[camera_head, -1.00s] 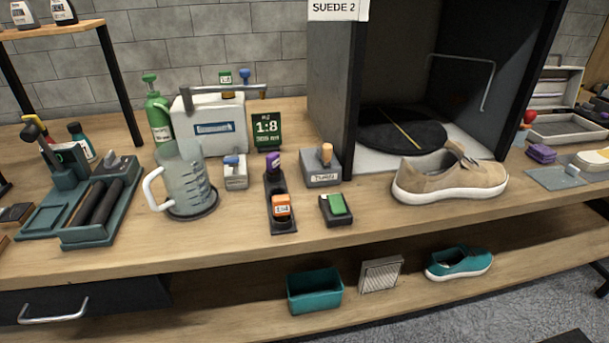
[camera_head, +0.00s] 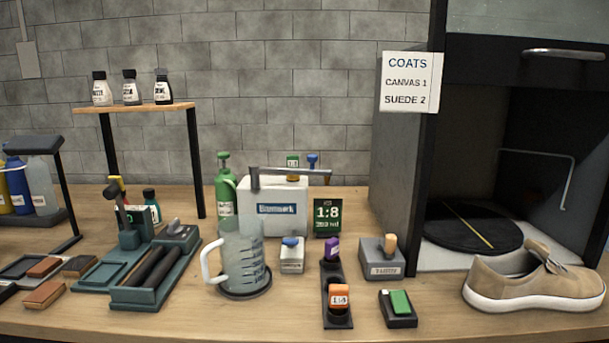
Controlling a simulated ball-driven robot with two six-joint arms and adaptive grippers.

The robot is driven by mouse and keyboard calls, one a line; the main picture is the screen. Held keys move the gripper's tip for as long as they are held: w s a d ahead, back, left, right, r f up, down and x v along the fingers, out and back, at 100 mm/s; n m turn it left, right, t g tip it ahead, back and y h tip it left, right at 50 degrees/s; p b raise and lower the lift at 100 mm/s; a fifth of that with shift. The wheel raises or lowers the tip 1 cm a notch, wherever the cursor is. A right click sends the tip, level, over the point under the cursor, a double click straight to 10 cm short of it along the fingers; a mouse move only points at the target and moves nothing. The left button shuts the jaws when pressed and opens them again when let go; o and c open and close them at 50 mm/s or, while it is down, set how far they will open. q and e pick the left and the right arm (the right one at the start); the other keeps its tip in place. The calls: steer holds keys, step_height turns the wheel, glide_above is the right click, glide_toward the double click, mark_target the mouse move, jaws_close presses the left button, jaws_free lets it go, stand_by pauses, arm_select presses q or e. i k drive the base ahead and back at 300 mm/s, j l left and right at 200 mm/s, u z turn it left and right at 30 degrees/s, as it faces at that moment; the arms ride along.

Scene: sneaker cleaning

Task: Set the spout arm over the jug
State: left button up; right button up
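The clear measuring jug (camera_head: 245,262) with a white handle stands upright on a round dark base, left of the middle of the bench. Behind it is a white dispenser box (camera_head: 275,212) with a blue label. The grey spout arm (camera_head: 292,171) lies across the top of the box. It runs from a post at the box's left end out past its right end, so its free end is to the right of the jug and not above it. Neither of my grippers is in view.
A green bottle (camera_head: 226,195) stands left of the box, and a 1:8 sign (camera_head: 328,217) stands right of it. An orange-topped block (camera_head: 339,298) and a green-topped block (camera_head: 400,303) sit in front.

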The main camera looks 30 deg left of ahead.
mark_target(254, 169)
steer(key=k+j, duration=0.15)
steer(key=j, duration=0.2)
steer(key=k+j, duration=0.15)
steer(key=j, duration=0.15)
steer(key=k+j, duration=0.15)
steer(key=j, duration=0.2)
steer(key=k+j+z, duration=0.1)
steer(key=j, duration=0.2)
